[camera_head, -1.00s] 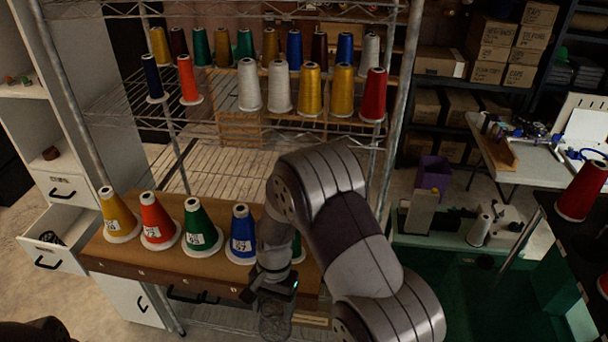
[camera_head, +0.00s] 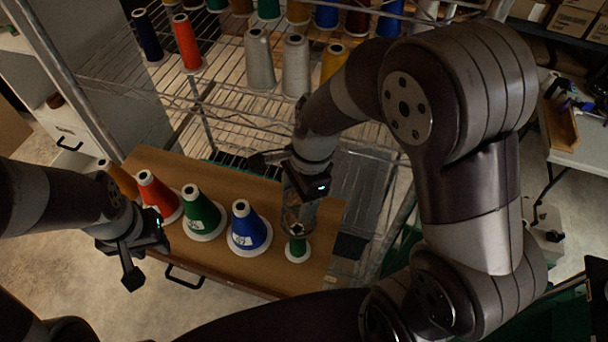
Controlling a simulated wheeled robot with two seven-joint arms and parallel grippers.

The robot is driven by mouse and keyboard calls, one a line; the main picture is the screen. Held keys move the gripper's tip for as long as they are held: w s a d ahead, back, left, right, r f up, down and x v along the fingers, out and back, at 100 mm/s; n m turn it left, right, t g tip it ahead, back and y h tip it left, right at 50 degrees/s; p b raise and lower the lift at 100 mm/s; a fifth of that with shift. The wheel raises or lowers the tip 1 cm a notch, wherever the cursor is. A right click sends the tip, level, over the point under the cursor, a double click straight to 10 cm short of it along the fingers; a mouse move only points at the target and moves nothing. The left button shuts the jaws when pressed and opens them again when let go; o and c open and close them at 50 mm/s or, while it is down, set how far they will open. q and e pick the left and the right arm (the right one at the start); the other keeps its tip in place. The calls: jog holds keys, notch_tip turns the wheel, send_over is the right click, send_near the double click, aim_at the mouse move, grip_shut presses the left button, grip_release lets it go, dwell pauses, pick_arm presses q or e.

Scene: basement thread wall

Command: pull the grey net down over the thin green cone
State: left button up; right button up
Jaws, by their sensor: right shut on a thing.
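The thin green cone (camera_head: 297,246) stands upright on its white base at the right end of the brown board. The grey net (camera_head: 298,217) is a see-through sleeve hanging just above and around the cone's top; the cone's lower part shows bare. I cannot tell exactly how far the net reaches over the tip. My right gripper (camera_head: 300,190) is above the cone, shut on the net; its fingertips are hard to make out. My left gripper (camera_head: 133,262) is apart from the cone, in front of the board's left part; its finger gap is unclear.
A blue cone (camera_head: 247,226) stands close left of the thin cone, then a wide green cone (camera_head: 202,213), a red cone (camera_head: 160,196) and a yellow one. Behind is a wire shelf (camera_head: 235,118) with several cones. Bare board (camera_head: 262,270) lies in front.

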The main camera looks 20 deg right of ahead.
jog(key=f+b, duration=0.1)
jog(key=f, duration=0.1)
jog(key=f+b, duration=0.2)
jog(key=w+f+b, duration=0.1)
jog(key=f, duration=0.1)
jog(key=shift+d+f, duration=0.3)
jog(key=shift+d, duration=0.05)
pick_arm(q)
notch_tip(320, 180, down, 6)
jog(key=b, duration=0.1)
pick_arm(e)
jog(key=shift+s+a+f, duration=0.3)
jog(key=shift+f, duration=0.35)
jog(key=shift+s+a+f, duration=0.3)
jog(key=shift+f, duration=0.3)
pick_arm(q)
jog(key=shift+w+d, duration=0.1)
jog(key=shift+w, duration=0.05)
pick_arm(e)
jog(key=shift+w+d, duration=0.1)
pick_arm(q)
jog(key=shift+f+b, duration=0.25)
jog(key=shift+b, duration=0.2)
pick_arm(e)
jog(key=shift+f, duration=0.25)
